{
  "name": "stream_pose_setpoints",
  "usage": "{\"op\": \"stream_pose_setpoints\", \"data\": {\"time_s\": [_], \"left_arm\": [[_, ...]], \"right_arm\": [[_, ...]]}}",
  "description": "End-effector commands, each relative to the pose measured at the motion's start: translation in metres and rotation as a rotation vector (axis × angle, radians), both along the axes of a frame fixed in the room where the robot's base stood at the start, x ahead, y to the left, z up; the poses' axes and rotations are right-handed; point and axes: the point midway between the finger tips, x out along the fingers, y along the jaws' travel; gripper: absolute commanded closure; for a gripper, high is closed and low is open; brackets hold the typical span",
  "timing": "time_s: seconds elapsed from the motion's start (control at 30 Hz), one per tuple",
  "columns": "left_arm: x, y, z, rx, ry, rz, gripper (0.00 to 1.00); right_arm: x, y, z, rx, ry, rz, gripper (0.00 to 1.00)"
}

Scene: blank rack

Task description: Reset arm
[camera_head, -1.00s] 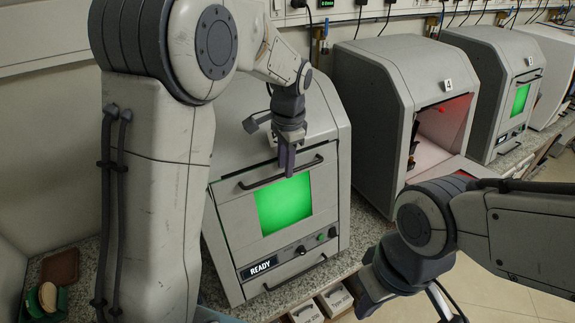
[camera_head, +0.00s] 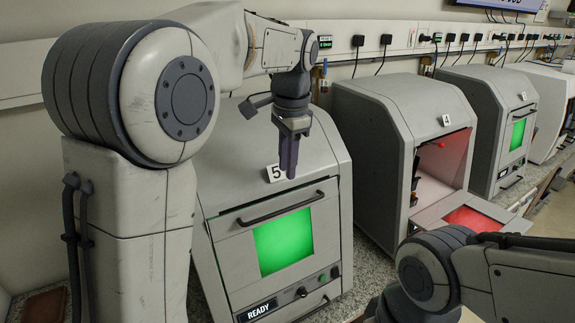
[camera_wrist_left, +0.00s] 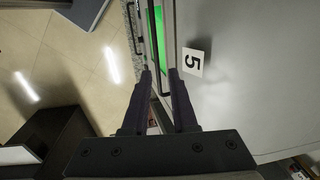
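My left gripper (camera_head: 290,176) hangs above the closed door of machine number 5 (camera_head: 330,165). Its dark fingers point down near the "5" label, above the door's handle (camera_head: 282,208). In the left wrist view, the gripper (camera_wrist_left: 159,72) shows its two fingers apart with nothing held between them. The handle (camera_wrist_left: 158,50) shows beyond the fingertips. My right arm (camera_head: 480,265) is folded at the lower right; its gripper fingers are out of the frame.
Machine 5 has a green window (camera_head: 283,242) and a "READY" display (camera_head: 258,309). Machine 4 (camera_head: 400,130) stands to the right with its door (camera_head: 468,216) open and a red-lit interior. Another closed machine (camera_head: 490,100) is beyond. Sockets and cables line the wall.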

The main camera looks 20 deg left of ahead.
Motion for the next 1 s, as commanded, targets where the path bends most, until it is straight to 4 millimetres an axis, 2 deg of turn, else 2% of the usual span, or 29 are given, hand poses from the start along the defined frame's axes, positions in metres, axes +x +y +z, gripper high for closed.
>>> {"op": "stream_pose_setpoints", "data": {"time_s": [0.27,0.37,0.43,0.57,0.6,0.7,0.83,0.9,1.0], "left_arm": [[-0.001,-0.001,-0.001,-0.001,0.001,-0.001,0.74],[-0.01,-0.012,-0.011,-0.009,0.002,-0.003,0.74],[-0.026,-0.03,-0.027,-0.023,0.003,-0.003,0.74],[-0.081,-0.074,-0.076,-0.067,0.01,0.01,0.74],[-0.102,-0.087,-0.092,-0.083,0.014,0.017,0.74],[-0.156,-0.107,-0.134,-0.116,0.027,0.044,0.74],[-0.217,-0.116,-0.181,-0.145,0.048,0.082,0.74],[-0.241,-0.115,-0.199,-0.155,0.057,0.1,0.74],[-0.263,-0.112,-0.216,-0.161,0.067,0.12,0.74]], "right_arm": [[0.0,0.0,0.0,0.0,0.0,0.0,1.0],[0.0,0.0,-0.007,0.0,0.0,0.0,1.0],[0.0,0.0,-0.016,0.0,0.0,-0.001,1.0],[0.0,0.0,-0.039,0.0,0.0,-0.002,1.0],[0.0,0.0,-0.047,0.0,0.0,-0.003,1.0],[0.0,0.0,-0.063,0.0,0.0,-0.004,1.0],[0.0,0.0,-0.08,0.0,0.0,-0.005,1.0],[0.0,0.0,-0.085,0.0,0.001,-0.006,1.0],[0.0,0.0,-0.089,0.0,0.001,-0.006,1.0]]}}
